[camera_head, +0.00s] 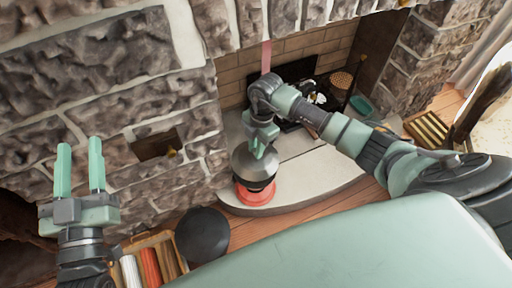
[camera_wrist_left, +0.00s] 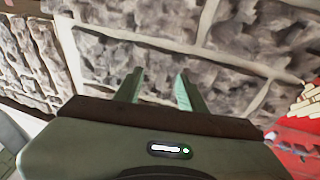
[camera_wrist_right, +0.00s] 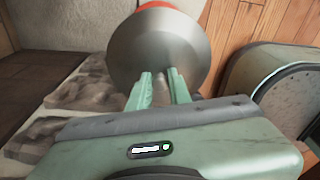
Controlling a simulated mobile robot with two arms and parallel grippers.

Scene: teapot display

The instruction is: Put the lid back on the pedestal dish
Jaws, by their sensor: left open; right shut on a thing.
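The lid (camera_head: 250,165) is a grey metal dome, and my right gripper (camera_head: 260,149) is shut on its top from above. The pedestal dish (camera_head: 256,197) is red-orange and stands on the pale hearth directly under the lid. A dark band shows between the two; I cannot tell whether the lid touches the dish. In the right wrist view the lid (camera_wrist_right: 160,45) fills the space ahead of the fingers, and a sliver of the red dish (camera_wrist_right: 155,5) shows behind it. My left gripper (camera_head: 80,155) is open and empty, away to the left before the stone wall.
The pale hearth slab (camera_head: 310,182) is mostly clear to the right of the dish. The stone wall (camera_head: 90,85) rises close at the left. A box with coloured rolls (camera_head: 150,266) stands at lower left on the wooden floor. A slatted wooden rack (camera_head: 427,130) is at the right.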

